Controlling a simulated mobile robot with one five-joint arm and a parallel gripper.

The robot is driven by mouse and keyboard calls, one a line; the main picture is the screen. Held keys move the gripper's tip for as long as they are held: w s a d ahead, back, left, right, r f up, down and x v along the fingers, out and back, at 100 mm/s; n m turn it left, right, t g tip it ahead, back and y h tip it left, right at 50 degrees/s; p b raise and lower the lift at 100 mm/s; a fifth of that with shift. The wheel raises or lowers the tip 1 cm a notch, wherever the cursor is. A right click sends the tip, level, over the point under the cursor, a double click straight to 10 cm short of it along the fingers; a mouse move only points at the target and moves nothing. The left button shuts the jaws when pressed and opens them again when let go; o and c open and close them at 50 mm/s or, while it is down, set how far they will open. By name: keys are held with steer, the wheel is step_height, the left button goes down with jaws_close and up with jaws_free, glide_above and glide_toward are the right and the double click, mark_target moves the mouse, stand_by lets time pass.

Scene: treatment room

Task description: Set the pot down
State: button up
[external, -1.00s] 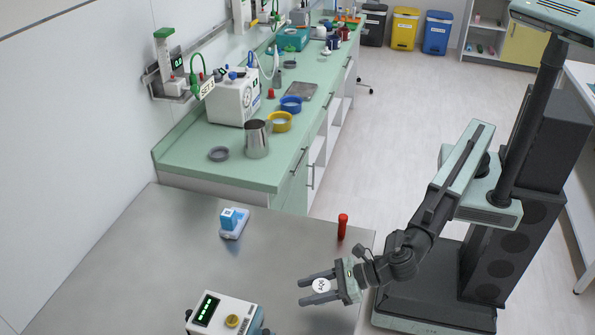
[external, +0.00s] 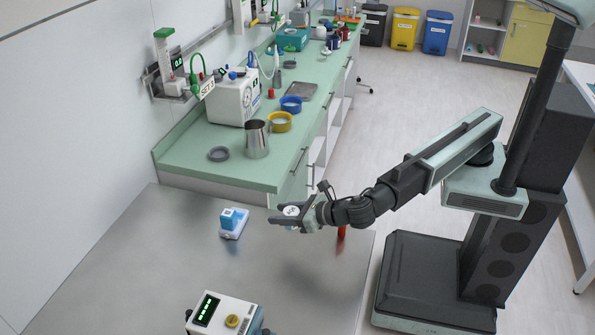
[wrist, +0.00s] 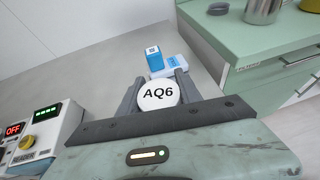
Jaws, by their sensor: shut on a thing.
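The lower part of the pot is hidden by the fingers and the viewing angle.
A blue box on a white base (external: 232,224) stands on the table left of my gripper. A device with a green display (external: 222,312) stands at the front. A red tube (external: 341,236) is partly hidden behind my arm. The green counter (external: 185,165) lies beyond. The table's left part is clear.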

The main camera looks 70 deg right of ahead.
steer(key=m+h, duration=0.1)
steer(key=h, duration=0.1)
glide_above(276, 228)
steer(key=shift+y, duration=0.3)
step_height(276, 228, down, 10)
steer(key=b, duration=1)
steer(key=shift+a+f, duration=0.15)
steer(key=shift+f, duration=0.05)
steer(key=shift+r, duration=0.25)
steer(key=shift+f, duration=0.25)
steer(key=o, duration=1.4)
steer(key=shift+r, duration=0.1)
steer(key=shift+c, duration=0.2)
steer(key=shift+r, duration=0.1)
